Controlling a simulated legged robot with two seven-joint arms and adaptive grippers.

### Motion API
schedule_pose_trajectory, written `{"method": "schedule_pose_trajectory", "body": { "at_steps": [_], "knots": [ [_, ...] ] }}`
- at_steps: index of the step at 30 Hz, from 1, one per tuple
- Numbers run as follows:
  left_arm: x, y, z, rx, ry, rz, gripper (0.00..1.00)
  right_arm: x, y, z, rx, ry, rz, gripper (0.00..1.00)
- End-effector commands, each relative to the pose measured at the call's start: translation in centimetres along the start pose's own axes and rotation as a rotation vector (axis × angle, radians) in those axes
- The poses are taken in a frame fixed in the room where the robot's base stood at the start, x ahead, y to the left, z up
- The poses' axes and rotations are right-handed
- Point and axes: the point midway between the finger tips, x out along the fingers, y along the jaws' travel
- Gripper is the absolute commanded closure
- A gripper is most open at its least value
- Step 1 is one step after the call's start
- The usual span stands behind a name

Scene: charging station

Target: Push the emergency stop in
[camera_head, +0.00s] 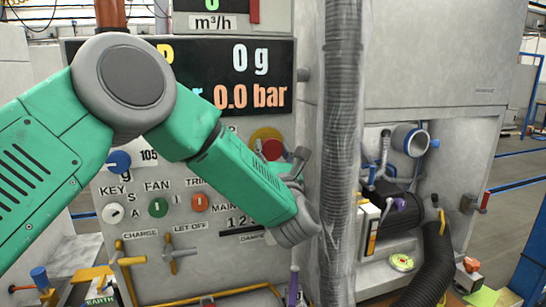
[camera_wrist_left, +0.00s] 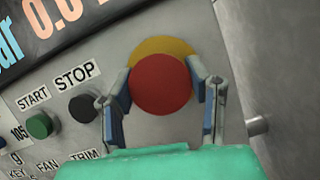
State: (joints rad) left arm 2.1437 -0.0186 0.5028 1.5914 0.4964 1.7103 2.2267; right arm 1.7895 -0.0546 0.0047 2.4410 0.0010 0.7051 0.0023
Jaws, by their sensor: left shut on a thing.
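The emergency stop is a round red button (camera_head: 272,149) on a yellow disc, on the front of the grey panel (camera_head: 120,228). In the left wrist view the red button (camera_wrist_left: 162,84) fills the space between my fingers, with the yellow disc (camera_wrist_left: 163,47) showing above it. My left gripper (camera_head: 284,165) reaches it from below right in the head view. It is shut on the button, with one finger at each side. Whether the button is pressed in cannot be told. My right gripper is not in view.
A black STOP button (camera_wrist_left: 83,107) and a green START button (camera_wrist_left: 39,126) sit left of my fingers. A thick grey ribbed hose (camera_head: 342,120) runs vertically just right of my gripper. Knobs and a yellow valve handle (camera_head: 125,259) stick out lower left.

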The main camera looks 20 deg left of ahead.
Motion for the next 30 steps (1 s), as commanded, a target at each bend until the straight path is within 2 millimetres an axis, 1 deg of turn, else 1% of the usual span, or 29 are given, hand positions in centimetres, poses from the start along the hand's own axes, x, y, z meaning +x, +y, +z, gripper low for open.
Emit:
{"method": "schedule_pose_trajectory", "body": {
  "at_steps": [1,3,11,12,13,14,23,26,29,30],
  "knots": [
    [0.2,-0.1,-0.4,-0.004,-0.001,0.001,1.0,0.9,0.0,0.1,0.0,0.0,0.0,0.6],
    [0.5,-0.1,-0.4,-0.004,-0.002,0.0,1.0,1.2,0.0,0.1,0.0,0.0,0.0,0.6],
    [0.7,-0.1,-0.2,-0.002,-0.002,0.0,1.0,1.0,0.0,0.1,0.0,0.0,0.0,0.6],
    [0.7,-0.1,-0.2,-0.001,-0.002,0.0,0.46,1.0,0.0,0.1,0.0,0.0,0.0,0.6],
    [0.7,-0.1,-0.2,-0.001,-0.002,0.0,0.35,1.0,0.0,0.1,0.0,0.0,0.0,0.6],
    [0.7,-0.1,-0.2,-0.001,-0.002,0.0,0.34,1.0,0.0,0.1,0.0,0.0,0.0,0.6],
    [0.4,0.1,-0.1,-0.002,-0.002,0.001,0.34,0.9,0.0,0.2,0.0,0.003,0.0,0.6],
    [-0.3,0.0,-0.2,-0.001,-0.001,-0.001,0.34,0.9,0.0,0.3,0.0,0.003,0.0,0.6],
    [-1.8,-0.1,-0.3,-0.001,0.0,-0.003,0.34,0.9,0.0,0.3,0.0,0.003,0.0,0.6],
    [-2.6,-0.1,-0.3,0.0,0.0,-0.003,0.34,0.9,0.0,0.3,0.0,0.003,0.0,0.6]
  ]
}}
